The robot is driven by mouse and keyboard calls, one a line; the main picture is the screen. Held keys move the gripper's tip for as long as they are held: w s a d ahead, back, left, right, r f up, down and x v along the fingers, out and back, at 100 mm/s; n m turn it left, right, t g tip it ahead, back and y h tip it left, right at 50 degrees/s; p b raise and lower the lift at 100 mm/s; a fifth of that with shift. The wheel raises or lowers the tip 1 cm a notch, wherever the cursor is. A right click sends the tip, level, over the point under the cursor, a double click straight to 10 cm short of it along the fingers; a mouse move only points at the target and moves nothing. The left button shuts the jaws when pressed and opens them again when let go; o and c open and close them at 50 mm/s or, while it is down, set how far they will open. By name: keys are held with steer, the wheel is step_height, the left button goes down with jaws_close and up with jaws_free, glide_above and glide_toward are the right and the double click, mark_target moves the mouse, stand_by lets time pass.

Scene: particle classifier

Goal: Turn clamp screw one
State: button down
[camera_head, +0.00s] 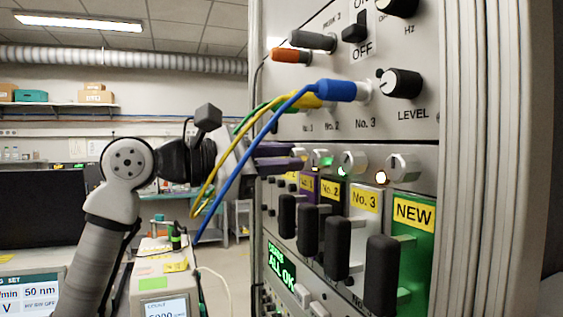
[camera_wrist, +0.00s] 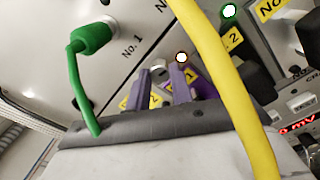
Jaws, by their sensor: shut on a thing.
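My gripper (camera_head: 298,156) has purple fingers and is at the instrument rack, level with the row of silver clamp screws. It reaches in from the left at the top of the No. 1 module. In the wrist view my gripper (camera_wrist: 160,78) has its fingers a little apart, shut on clamp screw one, which is mostly hidden between them. The purple No. 1 module (camera_head: 308,188) shows below the fingers. Clamp screws further right, above No. 3 (camera_head: 355,161) and above the NEW module (camera_head: 404,168), are uncovered.
A blue cable (camera_head: 262,134) and a yellow cable (camera_wrist: 235,90) hang in front of my gripper. A green plug (camera_wrist: 92,38) sits in the panel above. Black module handles (camera_head: 381,275) stick out below. A LEVEL knob (camera_head: 400,83) is above right.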

steer(key=m, duration=1.4)
steer(key=shift+g, duration=0.3)
steer(key=shift+m, duration=0.3)
steer(key=c, duration=1.2)
jaws_free()
steer(key=shift+c, duration=0.2)
steer(key=shift+a, duration=0.1)
steer(key=b+v, duration=0.3)
steer(key=v, duration=1)
steer(key=shift+a, duration=0.3)
